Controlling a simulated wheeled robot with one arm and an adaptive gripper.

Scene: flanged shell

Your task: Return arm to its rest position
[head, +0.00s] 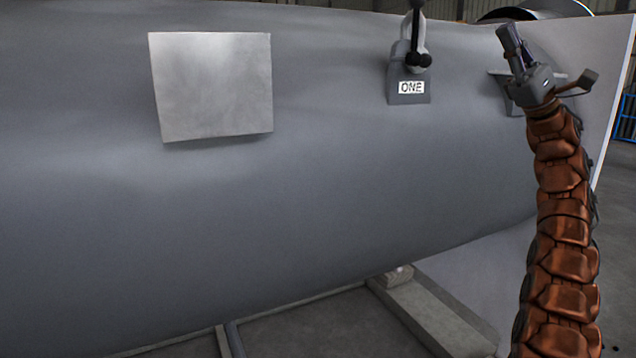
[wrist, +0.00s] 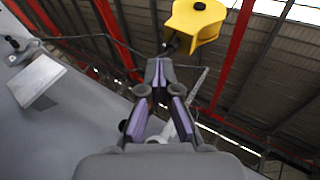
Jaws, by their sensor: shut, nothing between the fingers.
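My arm rises at the right of the head view as a column of orange-brown segments. My gripper (head: 507,32) is at its upper end, tilted up and to the left, in front of the right part of the grey shell (head: 330,180). In the wrist view my gripper (wrist: 158,72) has its purple-padded fingers together at the tips, with nothing between them. A light grey part behind the fingers is mostly hidden.
A bracket labelled ONE (head: 408,94), with a black-knobbed lever, stands left of my gripper. Another bracket is partly hidden behind my wrist. A square plate (head: 211,85) is on the shell. A yellow block (wrist: 196,22) hangs overhead below red beams.

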